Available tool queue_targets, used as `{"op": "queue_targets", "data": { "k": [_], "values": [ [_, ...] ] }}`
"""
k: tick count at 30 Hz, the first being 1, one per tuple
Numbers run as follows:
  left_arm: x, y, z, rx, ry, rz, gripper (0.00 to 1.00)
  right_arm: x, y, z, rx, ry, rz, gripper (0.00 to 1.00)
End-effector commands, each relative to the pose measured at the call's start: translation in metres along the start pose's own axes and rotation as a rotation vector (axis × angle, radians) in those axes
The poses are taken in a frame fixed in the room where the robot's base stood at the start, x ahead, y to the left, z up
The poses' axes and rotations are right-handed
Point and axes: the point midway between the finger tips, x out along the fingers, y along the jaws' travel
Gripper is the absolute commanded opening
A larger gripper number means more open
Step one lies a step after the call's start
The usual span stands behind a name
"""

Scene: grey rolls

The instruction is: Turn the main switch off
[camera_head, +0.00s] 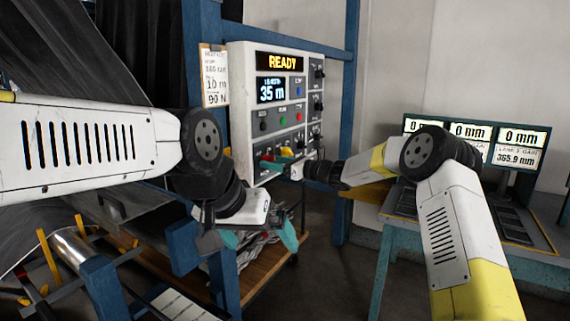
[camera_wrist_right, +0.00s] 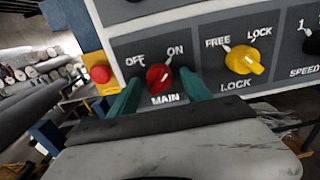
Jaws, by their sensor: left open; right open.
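The main switch is a red knob (camera_wrist_right: 159,77) on the grey panel, between the OFF and ON labels and above the word MAIN. Its white pointer mark leans toward ON. My right gripper (camera_wrist_right: 158,82) is open, with one teal finger on each side of the red knob; I cannot tell whether they touch it. In the head view the right gripper (camera_head: 279,160) is at the lower part of the control box (camera_head: 243,105), largely covering the knob. My left gripper (camera_head: 260,238) is open and empty, low in front of the box.
A yellow LOCK knob (camera_wrist_right: 243,60) sits right of the main switch. A red button on a yellow box (camera_wrist_right: 101,75) is at its left. The box display (camera_head: 282,62) reads READY. A desk with monitors (camera_head: 470,131) stands at right, a wooden cart (camera_head: 262,275) below.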

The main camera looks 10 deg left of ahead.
Motion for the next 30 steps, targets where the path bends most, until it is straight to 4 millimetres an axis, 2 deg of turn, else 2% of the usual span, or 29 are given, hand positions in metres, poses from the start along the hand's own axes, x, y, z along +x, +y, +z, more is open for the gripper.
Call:
{"op": "queue_targets", "data": {
  "k": [5, 12, 14, 23, 30],
  "values": [
    [0.0000, 0.0000, 0.0000, 0.000, 0.000, 0.000, 1.00, -0.0003, -0.0002, -0.0001, 0.000, 0.000, 0.000, 0.56],
    [0.0000, 0.0000, 0.0000, 0.000, 0.000, 0.000, 1.00, -0.0005, -0.0002, 0.0000, -0.001, 0.000, 0.000, 0.09],
    [0.0000, 0.0000, 0.0000, 0.000, 0.000, 0.000, 1.00, -0.0005, -0.0002, 0.0000, -0.001, 0.000, 0.000, 0.00],
    [0.0000, 0.0000, 0.0000, 0.000, 0.000, 0.000, 1.00, -0.0008, -0.0006, 0.0000, -0.032, 0.000, -0.001, 0.00],
    [0.0000, 0.0000, 0.0000, 0.000, 0.000, 0.000, 1.00, -0.0011, -0.0011, 0.0000, -0.161, -0.001, -0.001, 0.00]
  ]
}}
